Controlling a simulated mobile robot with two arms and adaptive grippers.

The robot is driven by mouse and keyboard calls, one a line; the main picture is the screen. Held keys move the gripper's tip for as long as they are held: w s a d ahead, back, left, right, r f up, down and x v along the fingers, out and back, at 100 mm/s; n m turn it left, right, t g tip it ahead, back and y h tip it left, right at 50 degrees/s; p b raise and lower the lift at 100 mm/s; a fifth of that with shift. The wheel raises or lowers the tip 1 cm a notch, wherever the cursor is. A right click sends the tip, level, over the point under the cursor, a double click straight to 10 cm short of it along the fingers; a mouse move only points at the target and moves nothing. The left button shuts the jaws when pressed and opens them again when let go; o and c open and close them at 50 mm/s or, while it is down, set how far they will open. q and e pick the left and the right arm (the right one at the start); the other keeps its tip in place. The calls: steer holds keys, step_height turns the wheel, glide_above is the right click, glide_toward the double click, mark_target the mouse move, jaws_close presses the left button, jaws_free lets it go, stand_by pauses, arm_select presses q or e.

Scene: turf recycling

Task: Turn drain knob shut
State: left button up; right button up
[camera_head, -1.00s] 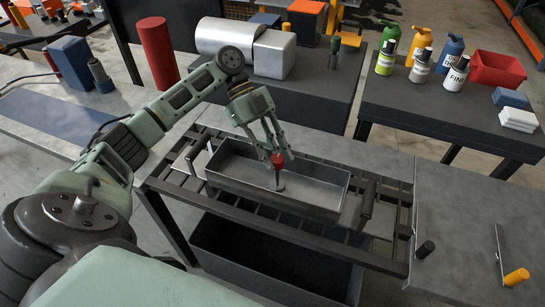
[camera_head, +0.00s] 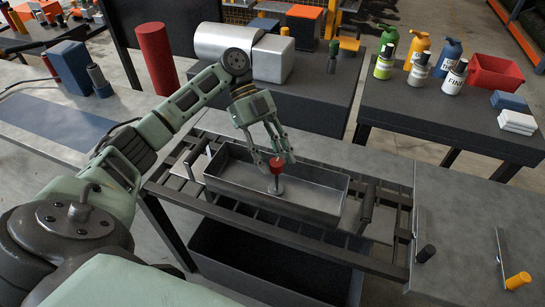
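The red drain knob (camera_head: 276,163) stands on a short metal stem with a round base inside the grey metal tray (camera_head: 322,193), near its middle. My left gripper (camera_head: 275,164) comes down from above with its fingers on either side of the knob. The fingers are spread around it; whether they touch it is too small to tell. My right gripper is not in this view.
The tray sits on a dark slatted frame, with upright handles at its left and right ends (camera_head: 367,203). A dark bin (camera_head: 270,262) stands below. Bottles and a red bin (camera_head: 495,73) stand on the back right table. The grey bench at right is mostly clear.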

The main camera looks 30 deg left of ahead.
arm_select(q)
steer(key=v, duration=1.2)
stand_by(0.6)
